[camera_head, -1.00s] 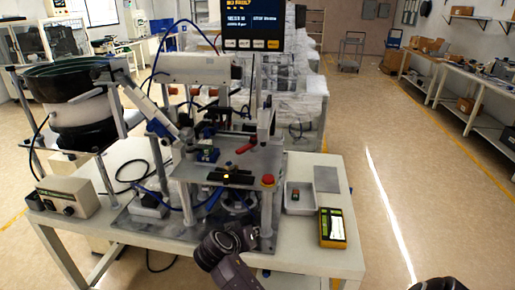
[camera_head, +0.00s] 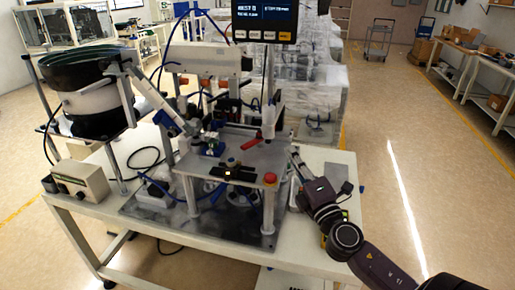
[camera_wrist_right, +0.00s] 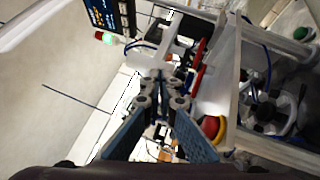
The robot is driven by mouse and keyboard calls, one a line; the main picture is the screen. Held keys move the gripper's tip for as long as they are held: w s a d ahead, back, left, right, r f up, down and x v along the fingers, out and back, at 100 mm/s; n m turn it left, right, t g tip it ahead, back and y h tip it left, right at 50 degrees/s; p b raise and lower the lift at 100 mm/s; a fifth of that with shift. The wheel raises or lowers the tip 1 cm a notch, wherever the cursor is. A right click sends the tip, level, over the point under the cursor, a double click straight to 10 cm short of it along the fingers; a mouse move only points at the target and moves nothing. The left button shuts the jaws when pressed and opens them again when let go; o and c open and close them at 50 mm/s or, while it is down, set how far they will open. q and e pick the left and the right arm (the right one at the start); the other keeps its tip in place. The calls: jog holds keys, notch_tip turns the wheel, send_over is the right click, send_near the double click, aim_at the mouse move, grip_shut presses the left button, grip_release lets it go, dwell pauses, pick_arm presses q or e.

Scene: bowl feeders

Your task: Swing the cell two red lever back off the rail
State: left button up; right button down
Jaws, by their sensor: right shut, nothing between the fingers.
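The red lever (camera_head: 252,145) lies on the metal deck of the bowl feeder cell, near the rail and the upright column. In the right wrist view a long red part (camera_wrist_right: 199,66), which looks like the lever, is ahead and right of the fingers. My right gripper (camera_head: 294,153) is shut and empty, to the right of the lever and apart from it, by the deck's right edge. Its fingers (camera_wrist_right: 162,88) also show in the right wrist view. Whether the lever rests on the rail is too small to tell. My left gripper is not in view.
A red stop button (camera_head: 270,178) stands at the deck's front right corner, close to my gripper. A display (camera_head: 264,20) hangs above the deck. The feeder bowl (camera_head: 88,100) and a control box (camera_head: 85,181) are at the left. The floor right of the table is clear.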

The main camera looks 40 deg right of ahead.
jog(key=w+n+y, duration=0.1)
jog(key=n+y, duration=0.1)
jog(key=n, duration=0.3)
jog(key=w+a+n+g+y, duration=0.1)
jog(key=n+y, duration=0.2)
jog(key=n, duration=0.2)
jog(key=a+n+g+y, duration=0.1)
jog(key=n+y, duration=0.2)
jog(key=n, duration=0.2)
jog(key=shift+w+a+r, duration=0.15)
jog(key=shift+w+a, duration=0.1)
jog(key=shift+w, duration=0.15)
jog(key=d+f+n+g, duration=0.3)
jog(key=d+n, duration=0.1)
jog(key=n, duration=0.1)
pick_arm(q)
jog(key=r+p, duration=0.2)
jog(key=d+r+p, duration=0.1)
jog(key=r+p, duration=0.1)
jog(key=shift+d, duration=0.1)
pick_arm(e)
send_near(250, 147)
jog(key=shift+g, duration=0.4)
jog(key=x, duration=0.6)
jog(key=shift+w+a+r, duration=0.1)
jog(key=shift+w+r, duration=0.1)
jog(key=shift+w, duration=0.2)
